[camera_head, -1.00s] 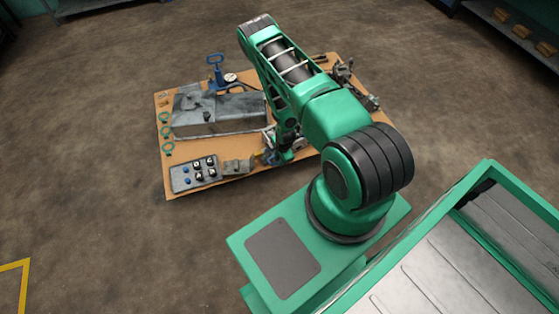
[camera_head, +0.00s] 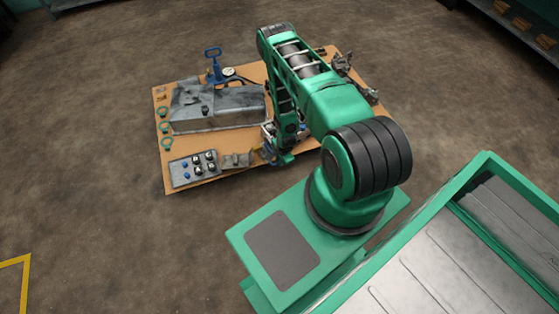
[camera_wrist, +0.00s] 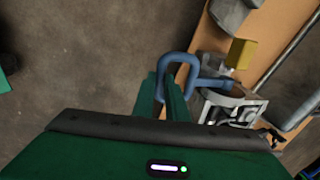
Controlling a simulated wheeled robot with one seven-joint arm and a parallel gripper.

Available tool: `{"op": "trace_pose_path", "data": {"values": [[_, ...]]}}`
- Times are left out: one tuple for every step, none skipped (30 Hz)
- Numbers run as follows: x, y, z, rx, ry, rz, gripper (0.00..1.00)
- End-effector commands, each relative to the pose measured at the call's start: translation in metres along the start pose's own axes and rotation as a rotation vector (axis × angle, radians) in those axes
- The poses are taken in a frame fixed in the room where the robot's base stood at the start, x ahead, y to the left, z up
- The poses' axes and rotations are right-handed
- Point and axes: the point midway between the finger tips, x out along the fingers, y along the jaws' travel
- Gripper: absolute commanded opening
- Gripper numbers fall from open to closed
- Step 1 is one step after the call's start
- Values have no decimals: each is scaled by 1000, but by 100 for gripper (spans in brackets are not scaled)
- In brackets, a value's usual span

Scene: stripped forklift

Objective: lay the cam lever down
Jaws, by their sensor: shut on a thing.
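The cam lever, a blue loop-shaped handle (camera_wrist: 187,60), shows in the wrist view. Its blue shank runs right into a silver metal clamp body (camera_wrist: 228,104) at the edge of the tan board. My gripper (camera_wrist: 165,82) has its green fingers shut on the left side of the loop. The loop stands out past the board's edge, over the floor in this view. In the head view my gripper (camera_head: 275,157) is low at the board's front edge, and my arm mostly hides the clamp and lever there.
The tan board (camera_head: 220,178) carries a large grey metal block (camera_head: 215,108), a blue-handled pump (camera_head: 213,65), a tray of knobs (camera_head: 195,168), green rings (camera_head: 167,143) and metal fittings at right. A yellow block (camera_wrist: 241,53) sits beside the lever.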

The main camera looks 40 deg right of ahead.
Motion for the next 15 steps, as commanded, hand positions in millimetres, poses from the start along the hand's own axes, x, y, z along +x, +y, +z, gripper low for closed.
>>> {"op": "trace_pose_path", "data": {"values": [[2, 22, -1, 0, 1, 40, 0], [2, 22, -1, 0, 1, 41, 17], [2, 23, -1, 0, 2, 41, 27], [2, 23, -1, 0, 2, 41, 31], [2, 22, -1, 0, 2, 40, 31], [2, 22, -1, 0, 1, 39, 31], [2, 21, -1, 0, 1, 38, 31], [2, 21, -1, 0, 1, 38, 31], [2, 20, -1, 0, 1, 37, 31], [2, 20, 0, 0, 1, 36, 31], [2, 20, 0, 0, 1, 36, 31], [2, 19, 0, 0, 1, 35, 31], [1, 19, 0, 0, 0, 34, 31], [1, 19, 0, 0, 0, 34, 31], [1, 18, 0, 0, 0, 33, 31]]}}
